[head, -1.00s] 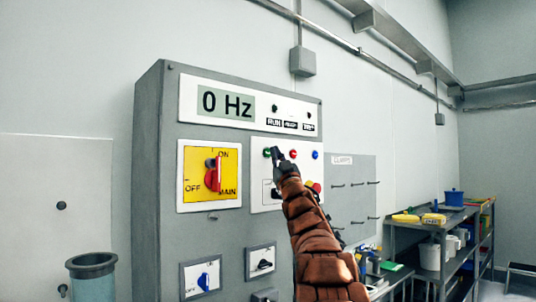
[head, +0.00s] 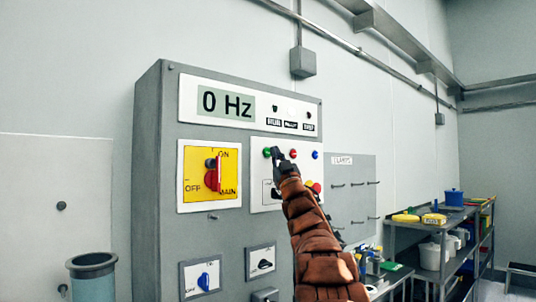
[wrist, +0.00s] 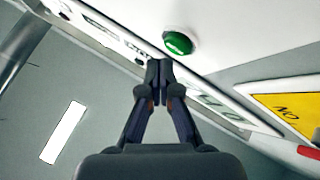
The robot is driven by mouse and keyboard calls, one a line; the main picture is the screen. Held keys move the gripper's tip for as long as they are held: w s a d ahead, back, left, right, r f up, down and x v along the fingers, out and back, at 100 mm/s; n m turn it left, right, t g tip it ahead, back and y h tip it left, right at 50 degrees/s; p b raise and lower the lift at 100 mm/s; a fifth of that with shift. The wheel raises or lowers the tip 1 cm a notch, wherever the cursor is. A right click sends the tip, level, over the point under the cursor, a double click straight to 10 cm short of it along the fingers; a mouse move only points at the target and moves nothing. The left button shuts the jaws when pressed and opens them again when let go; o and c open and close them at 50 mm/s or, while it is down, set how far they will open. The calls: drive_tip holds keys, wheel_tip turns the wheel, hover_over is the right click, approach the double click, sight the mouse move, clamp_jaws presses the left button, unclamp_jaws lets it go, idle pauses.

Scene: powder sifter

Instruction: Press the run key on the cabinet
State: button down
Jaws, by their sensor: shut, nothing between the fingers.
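The grey cabinet (head: 146,190) stands at the left centre of the head view, its display (head: 226,103) reading 0 Hz. The green key (head: 267,153) sits at the left of a row on a white panel, with a red one (head: 293,154) and a blue one (head: 315,155) to its right. My gripper (head: 276,153) is shut and empty, its tips beside the green key. In the wrist view the green key (wrist: 178,43) shows just beyond the fingertips (wrist: 158,66), slightly right of them. I cannot tell whether they touch.
A yellow main switch (head: 193,160) with a red handle is left of the key panel. Blue (head: 203,281) and black (head: 264,264) knobs are below. A metal shelf (head: 430,229) with containers stands at the right. A clear cylinder (head: 92,280) is at the lower left.

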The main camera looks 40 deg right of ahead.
drive_tip(key=shift+w, duration=0.1)
drive_tip(key=shift+w, duration=0.35)
drive_tip(key=shift+w, duration=0.4)
idle(0.9)
drive_tip(key=shift+s, duration=0.85)
drive_tip(key=shift+s+p, duration=0.35)
drive_tip(key=shift+s, duration=2.1)
